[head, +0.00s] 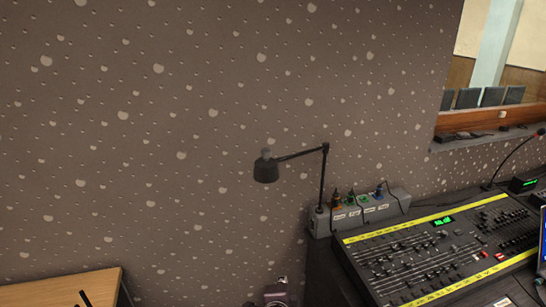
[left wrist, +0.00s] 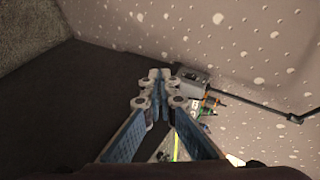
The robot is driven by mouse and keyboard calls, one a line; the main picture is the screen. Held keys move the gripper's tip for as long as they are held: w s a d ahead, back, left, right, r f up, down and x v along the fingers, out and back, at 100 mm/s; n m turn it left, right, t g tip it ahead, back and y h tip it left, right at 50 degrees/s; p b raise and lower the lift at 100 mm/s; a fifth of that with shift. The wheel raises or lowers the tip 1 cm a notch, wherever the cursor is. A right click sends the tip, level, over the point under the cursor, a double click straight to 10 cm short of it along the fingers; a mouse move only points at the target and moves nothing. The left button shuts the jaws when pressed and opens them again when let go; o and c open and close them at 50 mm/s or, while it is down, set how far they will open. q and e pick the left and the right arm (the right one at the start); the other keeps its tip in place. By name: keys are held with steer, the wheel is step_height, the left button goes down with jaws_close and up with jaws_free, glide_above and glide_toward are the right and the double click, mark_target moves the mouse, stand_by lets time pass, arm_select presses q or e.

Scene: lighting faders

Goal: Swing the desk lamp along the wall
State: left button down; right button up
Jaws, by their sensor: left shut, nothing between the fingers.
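The black desk lamp (head: 266,168) hangs its shade to the left in front of the speckled wall. Its arm runs right to a joint on top of an upright pole, which rises from the end of a grey box (head: 378,214) behind the mixing desk. My left gripper (head: 278,290) shows only in part at the bottom edge of the head view, below the lamp and apart from it. In the left wrist view its fingers (left wrist: 160,76) are shut together and empty. The lamp pole (left wrist: 255,104) runs to the right there; the shade is out of that view. My right gripper is not in view.
The mixing desk (head: 430,255), with faders and yellow edges, fills the lower right. A gooseneck microphone (head: 512,158) stands at its far right. A wooden tabletop (head: 65,288) is at the lower left. The space before the wall left of the lamp is clear.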

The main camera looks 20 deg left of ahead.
arm_select(q)
steer(key=w+r+m+t+y, duration=0.1)
steer(key=w+r+t+y, duration=0.2)
steer(key=r, duration=1.6)
steer(key=t+p, duration=0.1)
steer(key=t, duration=0.1)
glide_toward(273, 160)
steer(key=s+d+r, duration=0.2)
steer(key=s+d, duration=0.3)
steer(key=s, duration=0.1)
steer(key=shift+y, duration=0.3)
steer(key=p+x, duration=0.1)
steer(key=x, duration=0.3)
steer(key=a+p+x, duration=0.1)
steer(key=p+x, duration=0.1)
steer(key=x, duration=0.2)
steer(key=a+p+x, duration=0.1)
steer(key=p+x, duration=0.1)
steer(key=x, duration=0.2)
steer(key=shift+s+r, duration=0.2)
steer(key=shift+r, duration=0.1)
steer(key=shift+w+a+f, duration=0.1)
steer(key=shift+w+a, duration=0.05)
steer(key=shift+a, duration=0.3)
